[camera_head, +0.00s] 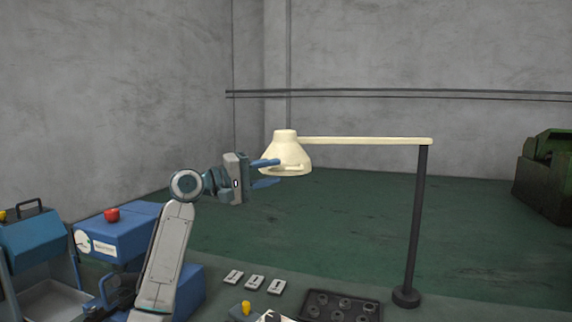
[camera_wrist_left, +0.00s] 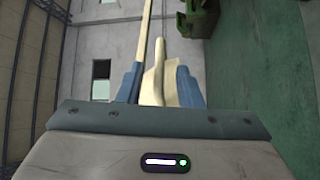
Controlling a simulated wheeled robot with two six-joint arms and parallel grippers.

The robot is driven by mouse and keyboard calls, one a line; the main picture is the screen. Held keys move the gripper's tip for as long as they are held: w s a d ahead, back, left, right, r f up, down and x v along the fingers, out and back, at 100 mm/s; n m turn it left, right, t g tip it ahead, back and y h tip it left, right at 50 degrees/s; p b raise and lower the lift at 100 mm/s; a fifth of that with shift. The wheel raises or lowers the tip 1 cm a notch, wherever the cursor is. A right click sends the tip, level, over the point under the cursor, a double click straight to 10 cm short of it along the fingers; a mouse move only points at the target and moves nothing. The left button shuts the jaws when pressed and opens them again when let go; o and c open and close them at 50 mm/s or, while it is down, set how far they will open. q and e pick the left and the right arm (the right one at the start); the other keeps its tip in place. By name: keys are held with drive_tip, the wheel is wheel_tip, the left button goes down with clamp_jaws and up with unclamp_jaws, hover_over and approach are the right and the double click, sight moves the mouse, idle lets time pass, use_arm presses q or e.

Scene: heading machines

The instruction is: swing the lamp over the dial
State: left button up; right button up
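The lamp has a cream shade (camera_head: 287,150) on a level cream arm (camera_head: 365,141), carried by a dark post (camera_head: 416,215) with a round base. My left gripper (camera_head: 268,172) is at the left side of the shade, its blue fingers spread, one at the shade's side and one below its rim. In the left wrist view, the cream lamp part (camera_wrist_left: 155,80) lies between the two fingers; I see no clear grip on it. A round white dial (camera_head: 82,241) is on the front of a blue machine at the lower left, away from the shade. My right gripper is out of view.
The blue machine (camera_head: 125,230) has a red knob (camera_head: 112,214) on top. Small white plates (camera_head: 255,282) and a dark tray (camera_head: 340,305) with round parts lie at the front. A green machine (camera_head: 545,180) stands far right. The air around the lamp is clear.

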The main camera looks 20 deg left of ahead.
sight(283, 170)
use_arm(q)
drive_tip(key=x, duration=0.3)
drive_tip(key=shift+d+r+p, duration=0.1)
drive_tip(key=shift+r+p, duration=0.1)
drive_tip(key=shift+p, duration=0.2)
drive_tip(key=shift+w+d+f, duration=0.1)
drive_tip(key=shift+w+d, duration=0.35)
drive_tip(key=shift+w, duration=0.05)
drive_tip(key=shift+c, duration=0.3)
clamp_jaws()
drive_tip(key=shift+s+p, duration=0.15)
drive_tip(key=shift+p, duration=0.15)
